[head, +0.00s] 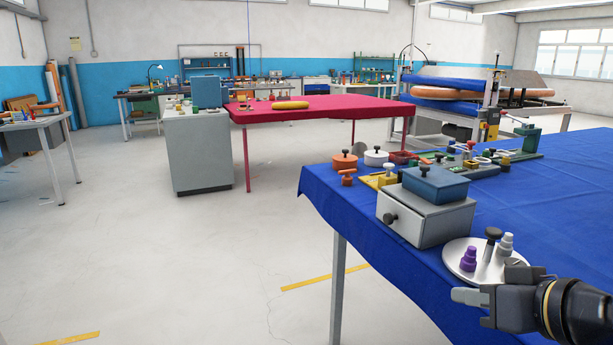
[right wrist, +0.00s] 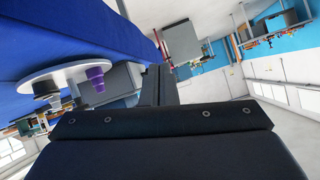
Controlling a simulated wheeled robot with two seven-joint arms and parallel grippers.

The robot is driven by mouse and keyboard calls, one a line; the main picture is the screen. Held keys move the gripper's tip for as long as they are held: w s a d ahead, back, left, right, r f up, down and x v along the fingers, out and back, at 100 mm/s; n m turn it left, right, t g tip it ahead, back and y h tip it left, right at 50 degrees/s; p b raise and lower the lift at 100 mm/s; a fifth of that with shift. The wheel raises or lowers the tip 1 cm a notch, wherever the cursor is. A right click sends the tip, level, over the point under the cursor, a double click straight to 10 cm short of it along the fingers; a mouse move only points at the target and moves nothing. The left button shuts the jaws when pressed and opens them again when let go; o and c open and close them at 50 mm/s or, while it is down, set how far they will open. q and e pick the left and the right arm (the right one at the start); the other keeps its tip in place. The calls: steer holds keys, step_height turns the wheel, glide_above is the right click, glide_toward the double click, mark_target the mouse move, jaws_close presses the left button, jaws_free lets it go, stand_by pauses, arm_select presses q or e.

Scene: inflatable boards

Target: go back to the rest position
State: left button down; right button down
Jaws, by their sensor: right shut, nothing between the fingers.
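My right gripper (head: 470,297) is at the lower right of the head view, beside the front of the blue-covered table (head: 540,215). Its fingers are shut with nothing between them. The shut fingers also show in the right wrist view (right wrist: 158,80), pointing away from the camera. The gripper is close to a round white plate (head: 459,268) that bears a purple stepped piece (head: 468,259), a grey stepped piece (head: 505,245) and a black-knobbed post. I cannot tell whether it touches the plate. My left gripper is in neither view.
A grey drawer box (head: 425,223) with a blue lidded box (head: 435,185) stands near the table's left edge. Several small pots and fittings lie behind it. A red-covered table (head: 325,107) and a grey cabinet (head: 198,150) stand farther back. The floor to the left is clear.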

steer(key=s+a+f+m+g+h+p, duration=0.1)
steer(key=s+f+m+g, duration=0.15)
steer(key=s+f, duration=0.6)
steer(key=s+a+f+m+g, duration=0.1)
steer(key=s+f+g, duration=0.2)
steer(key=s+f, duration=0.55)
steer(key=w+r+p, duration=0.3)
steer(key=r+p, duration=1.5)
steer(key=p, duration=0.2)
steer(key=shift+r, duration=0.15)
steer(key=shift+w+a, duration=0.1)
